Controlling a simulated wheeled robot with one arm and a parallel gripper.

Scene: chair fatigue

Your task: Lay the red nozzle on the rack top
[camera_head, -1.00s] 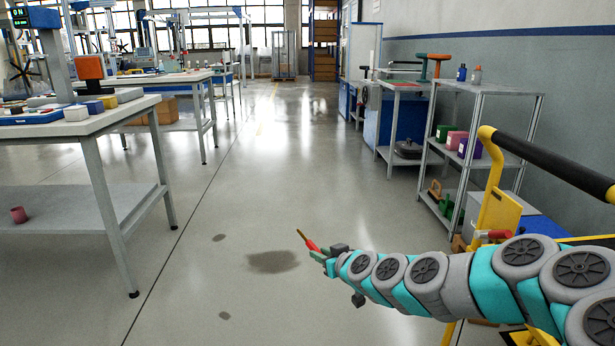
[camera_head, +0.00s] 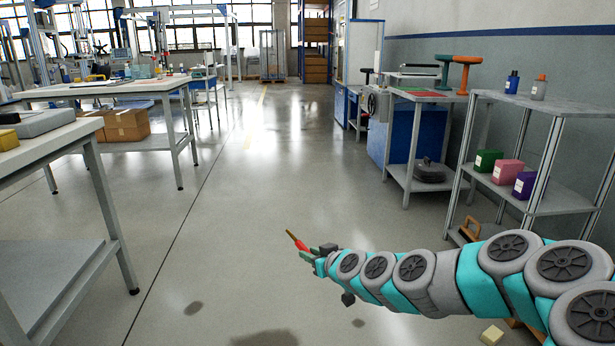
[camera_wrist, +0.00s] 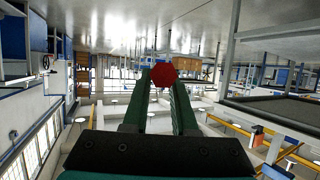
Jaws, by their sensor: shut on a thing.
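The red nozzle (camera_head: 301,245), with a thin brownish tip pointing up and left, is held at the end of my arm. It also shows as a red disc in the wrist view (camera_wrist: 164,75), between the green fingers. My gripper (camera_head: 306,256) is shut on it, above open floor; the fingers also show in the wrist view (camera_wrist: 162,88). The grey metal rack (camera_head: 575,107) stands at the right, beyond my gripper and apart from it. Its top carries a dark blue bottle (camera_head: 512,82) and a grey bottle with an orange cap (camera_head: 539,88); the right part looks bare.
The rack's middle shelf holds green (camera_head: 487,160), pink (camera_head: 507,172) and purple (camera_head: 524,185) boxes. A bench (camera_head: 425,97) with orange and green stools stands behind it. Workbenches (camera_head: 55,150) line the left. The floor between is clear. A small pale block (camera_head: 492,335) lies below my arm.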

